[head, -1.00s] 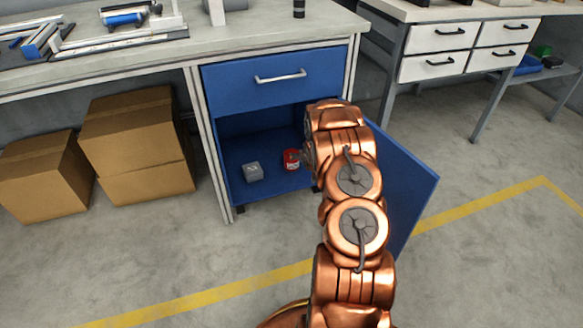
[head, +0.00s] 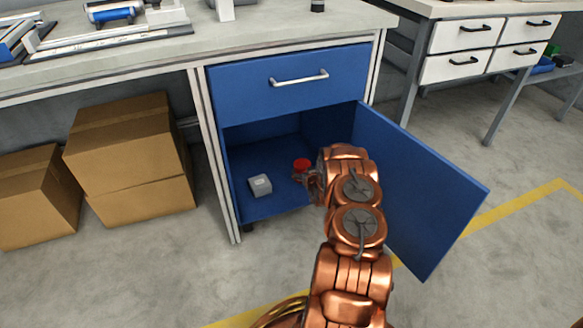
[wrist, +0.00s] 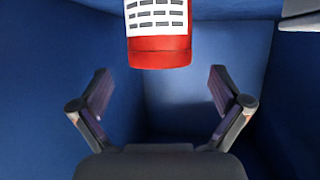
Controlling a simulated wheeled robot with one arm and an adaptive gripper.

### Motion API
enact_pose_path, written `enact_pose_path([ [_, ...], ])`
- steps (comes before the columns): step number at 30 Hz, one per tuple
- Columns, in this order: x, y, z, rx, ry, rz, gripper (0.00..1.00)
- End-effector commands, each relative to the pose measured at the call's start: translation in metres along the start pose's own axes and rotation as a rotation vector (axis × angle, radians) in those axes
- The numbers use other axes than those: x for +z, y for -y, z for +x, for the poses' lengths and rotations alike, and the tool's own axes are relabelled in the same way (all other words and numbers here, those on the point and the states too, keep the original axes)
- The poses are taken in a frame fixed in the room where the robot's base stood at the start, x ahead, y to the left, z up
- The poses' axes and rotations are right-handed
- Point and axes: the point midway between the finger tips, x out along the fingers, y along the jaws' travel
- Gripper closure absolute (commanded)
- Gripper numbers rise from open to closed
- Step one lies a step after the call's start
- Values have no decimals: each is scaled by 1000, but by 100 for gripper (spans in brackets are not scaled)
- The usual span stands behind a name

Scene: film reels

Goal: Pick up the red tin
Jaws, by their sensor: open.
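The red tin (head: 302,165) sits inside the open lower compartment of the blue cabinet (head: 285,80), towards its right side. Its lower part is hidden by my gripper (head: 308,181), which is at the compartment opening just in front of the tin. In the wrist view the tin (wrist: 160,50) shows a white label with dark print and a red band, centred between the fingers and cut off by the top edge. My gripper (wrist: 160,90) is open and empty, its two fingers spread wide. The tin looks beyond the fingertips, with no contact visible.
A small grey box (head: 260,185) sits left of the tin in the same compartment. The blue door (head: 425,195) stands open to the right, close beside my arm. Cardboard boxes (head: 135,160) are stacked left of the cabinet. A workbench top (head: 250,42) spans above.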

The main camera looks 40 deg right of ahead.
Motion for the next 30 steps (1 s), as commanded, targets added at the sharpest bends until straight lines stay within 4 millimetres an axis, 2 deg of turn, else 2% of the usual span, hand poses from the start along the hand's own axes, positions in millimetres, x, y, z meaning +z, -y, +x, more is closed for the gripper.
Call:
enact_pose_path([
  [13,2,15,26,-19,-2,-6,0],
  [20,3,14,33,-17,-1,-6,0],
  [30,8,7,59,-14,-5,-5,0],
])
